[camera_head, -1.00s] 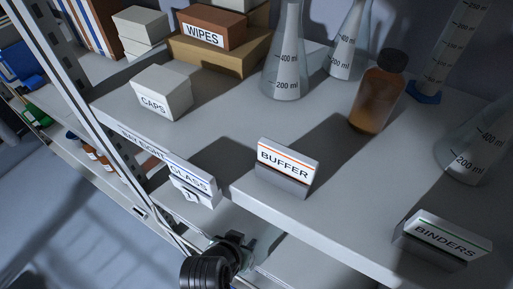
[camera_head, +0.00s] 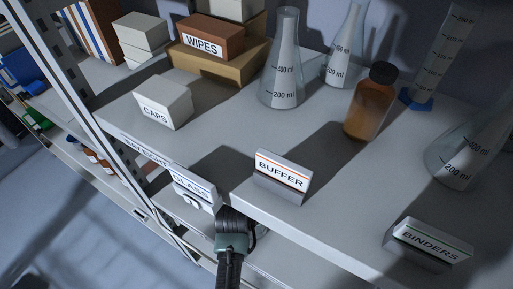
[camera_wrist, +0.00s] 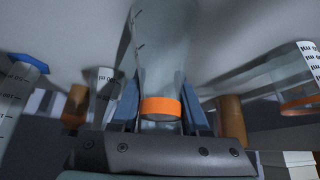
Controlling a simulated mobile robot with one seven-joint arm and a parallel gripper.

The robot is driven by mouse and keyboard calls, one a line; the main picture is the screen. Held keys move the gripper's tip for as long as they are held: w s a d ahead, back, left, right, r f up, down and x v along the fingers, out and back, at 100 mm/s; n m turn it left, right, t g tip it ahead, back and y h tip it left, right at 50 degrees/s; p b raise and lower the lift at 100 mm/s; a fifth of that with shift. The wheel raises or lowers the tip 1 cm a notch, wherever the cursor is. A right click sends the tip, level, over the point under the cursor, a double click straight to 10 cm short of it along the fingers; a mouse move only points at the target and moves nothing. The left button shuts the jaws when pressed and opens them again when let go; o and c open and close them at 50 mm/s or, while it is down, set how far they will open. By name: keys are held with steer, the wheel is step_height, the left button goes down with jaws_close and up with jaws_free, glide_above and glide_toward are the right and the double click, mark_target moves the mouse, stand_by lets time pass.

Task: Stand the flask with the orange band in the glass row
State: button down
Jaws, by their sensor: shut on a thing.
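In the wrist view a clear flask with an orange band (camera_wrist: 160,106) stands between the two blue fingers of my gripper (camera_wrist: 160,118). The gripper is shut on it near the band. The flask's wide part runs out of the top of the picture. In the head view my wrist shows below the shelf's front edge; the fingers and held flask are hidden there. A white GLASS label (camera_head: 191,188) hangs on the shelf edge. Clear flasks stand on the shelf: one at the middle (camera_head: 281,85), one behind it (camera_head: 343,65), one at the right (camera_head: 455,165).
A brown bottle (camera_head: 368,112) and a measuring cylinder with blue foot (camera_head: 418,99) stand among the flasks. CAPS (camera_head: 160,105) and WIPES (camera_head: 208,42) boxes are left. Shelf between CAPS and BUFFER is bare.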

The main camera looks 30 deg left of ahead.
steer(key=shift+f, duration=0.15)
steer(key=shift+c, duration=1.9)
jaws_free()
steer(key=shift+r, duration=0.2)
steer(key=shift+s+r, duration=0.15)
steer(key=shift+r, duration=0.05)
steer(key=s+d+b, duration=0.2)
steer(key=s+d, duration=0.1)
steer(key=s, duration=0.9)
steer(key=shift+r+b, duration=0.3)
steer(key=shift+b, duration=0.1)
steer(key=shift+d, duration=0.1)
